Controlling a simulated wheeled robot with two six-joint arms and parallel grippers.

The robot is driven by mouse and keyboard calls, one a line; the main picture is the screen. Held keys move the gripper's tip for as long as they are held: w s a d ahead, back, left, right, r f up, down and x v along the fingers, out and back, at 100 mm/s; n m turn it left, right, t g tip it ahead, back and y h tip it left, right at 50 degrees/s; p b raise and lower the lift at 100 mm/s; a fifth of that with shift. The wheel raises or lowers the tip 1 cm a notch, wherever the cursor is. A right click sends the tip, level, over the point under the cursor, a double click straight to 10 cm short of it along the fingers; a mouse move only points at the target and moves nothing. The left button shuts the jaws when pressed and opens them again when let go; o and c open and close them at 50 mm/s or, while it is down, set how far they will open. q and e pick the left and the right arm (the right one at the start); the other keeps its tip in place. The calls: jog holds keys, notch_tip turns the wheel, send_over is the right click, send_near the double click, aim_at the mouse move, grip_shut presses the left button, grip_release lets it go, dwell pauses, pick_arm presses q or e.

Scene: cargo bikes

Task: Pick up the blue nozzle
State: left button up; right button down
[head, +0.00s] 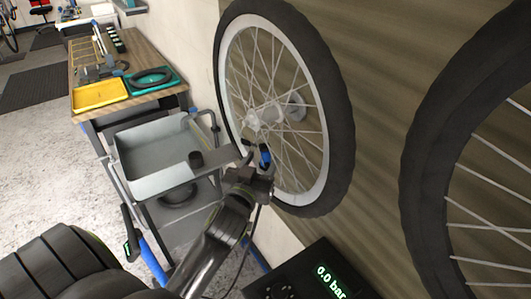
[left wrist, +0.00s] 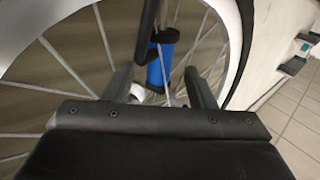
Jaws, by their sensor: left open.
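The blue nozzle (head: 265,155) is a small blue and black cylinder in front of the spokes of the near bike wheel (head: 222,80). My left gripper (head: 256,160) is open, with its fingers close around the nozzle in the head view. In the left wrist view the nozzle (left wrist: 158,68) shows between the two dark fingers (left wrist: 165,82), standing roughly upright; whether a finger touches it I cannot tell. Its lower end is partly hidden. My right gripper is not in view.
A black pump unit (head: 315,280) with a green "0.0 bar" display sits at the bottom. A second wheel (head: 425,150) stands at right. A grey tray cart (head: 150,145) and a workbench with a yellow tray (head: 100,94) stand at left. Open floor lies further left.

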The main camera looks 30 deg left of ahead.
aim_at(263, 156)
pick_arm(q)
jog(key=x, duration=0.1)
jog(key=p+x, duration=0.1)
jog(key=x, duration=0.1)
jog(key=p+x, duration=0.1)
jog(key=shift+w+r, duration=0.2)
jog(key=shift+r, duration=0.15)
jog(key=shift+w+a, duration=0.1)
jog(key=shift+w, duration=0.35)
jog(key=shift+f, duration=0.1)
jog(key=c, duration=0.8)
jog(key=shift+c, duration=1.2)
